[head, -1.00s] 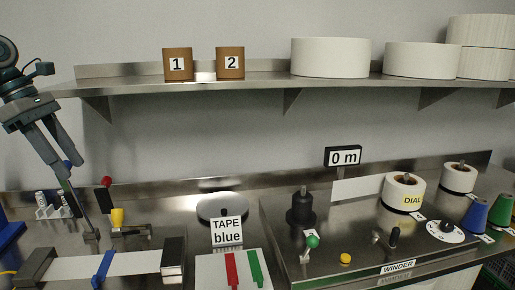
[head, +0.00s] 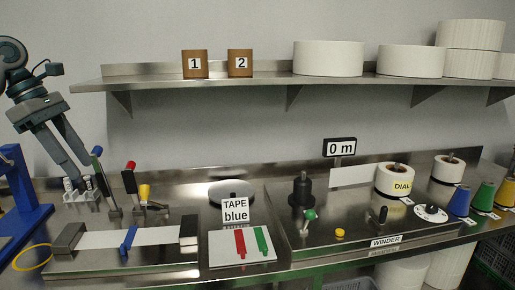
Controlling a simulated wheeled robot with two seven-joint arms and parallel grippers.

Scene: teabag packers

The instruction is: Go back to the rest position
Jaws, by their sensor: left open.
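My left gripper (head: 76,170) comes in from the upper left and points down over the left end of the metal bench. Its two fingers are apart with nothing seen between them. In the picture its tips lie by the small white rack (head: 82,194) and close to the blue-handled lever (head: 97,160). I cannot tell whether they touch. My right gripper is not in view.
A red-handled lever (head: 130,178) and a yellow knob (head: 144,191) stand beside the blue-handled lever. A blue stand (head: 28,205) is at the far left. The shelf (head: 270,82) runs above. The winder (head: 355,240) is to the right.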

